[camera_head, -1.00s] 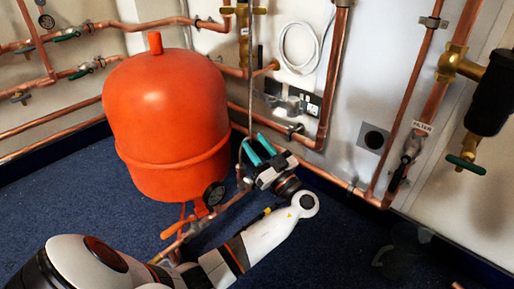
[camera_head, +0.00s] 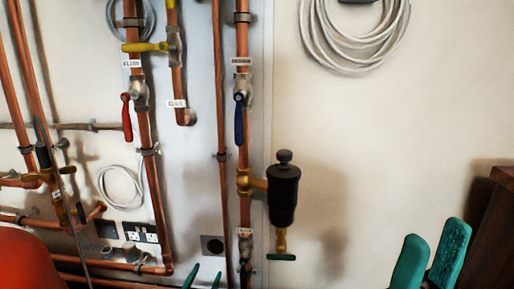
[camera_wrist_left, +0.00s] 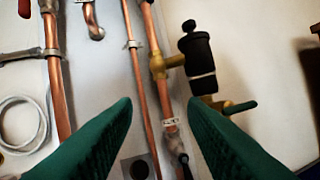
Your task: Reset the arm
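My left gripper (camera_head: 204,274) shows only its green fingertips at the bottom edge of the head view, in front of the pipe board. In the left wrist view its two green fingers (camera_wrist_left: 160,112) stand wide apart with nothing between them. The copper pipes and a black cylindrical fitting (camera_wrist_left: 199,60) lie beyond them. My right gripper (camera_head: 434,238) is at the lower right of the head view, with two green fingers pointing up and a gap between their tips. It holds nothing visible. The rest of both arms is outside the head view.
Copper pipes (camera_head: 244,130) with red, yellow and blue valve handles run up the wall. The black fitting (camera_head: 283,192) juts out at centre. An orange tank (camera_head: 25,262) is at lower left, a dark brown block (camera_head: 493,235) at right. A cable coil (camera_head: 352,40) hangs above.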

